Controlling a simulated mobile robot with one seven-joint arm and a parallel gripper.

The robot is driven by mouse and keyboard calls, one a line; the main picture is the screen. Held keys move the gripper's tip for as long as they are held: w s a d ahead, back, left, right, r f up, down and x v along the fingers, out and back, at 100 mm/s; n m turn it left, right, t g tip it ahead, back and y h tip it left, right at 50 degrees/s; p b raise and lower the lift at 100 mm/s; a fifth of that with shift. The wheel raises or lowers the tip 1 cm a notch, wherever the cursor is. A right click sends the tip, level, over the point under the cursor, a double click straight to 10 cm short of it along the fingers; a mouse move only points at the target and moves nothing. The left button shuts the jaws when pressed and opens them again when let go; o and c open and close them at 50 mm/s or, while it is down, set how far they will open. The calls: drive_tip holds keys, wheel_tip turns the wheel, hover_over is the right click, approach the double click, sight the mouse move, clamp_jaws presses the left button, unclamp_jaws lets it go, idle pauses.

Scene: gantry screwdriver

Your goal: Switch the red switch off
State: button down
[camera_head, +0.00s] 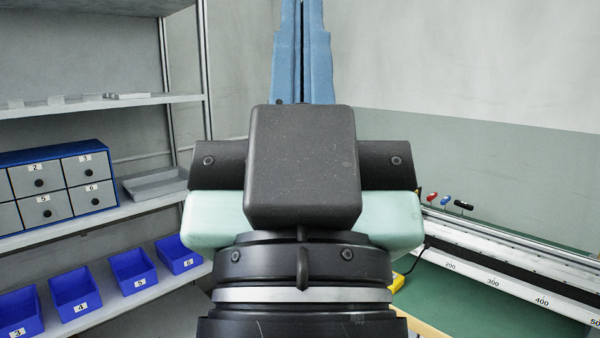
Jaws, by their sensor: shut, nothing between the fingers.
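My gripper (302,12) stands in the middle of the head view, its two blue fingers pointing up and closed together with nothing between them. The fingertips reach the top edge of the picture. The dark gripper body and pale green sides hide much of the middle. A small red item (433,197) shows at the right, just past my gripper's body, beside a blue one and a black one. It is too small to tell whether it is the red switch. No other red thing shows. My fingers are well apart from it.
A rail with a number scale (500,276) runs along the green bench (445,300) at right. A yellow item (397,282) with a black cable is partly hidden. Left are shelves with a drawer cabinet (58,187) and several blue bins (75,290). A wall stands behind.

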wheel_tip(320, 180, up, 25)
drive_tip(key=p, duration=2.2)
drive_tip(key=shift+w, duration=0.1)
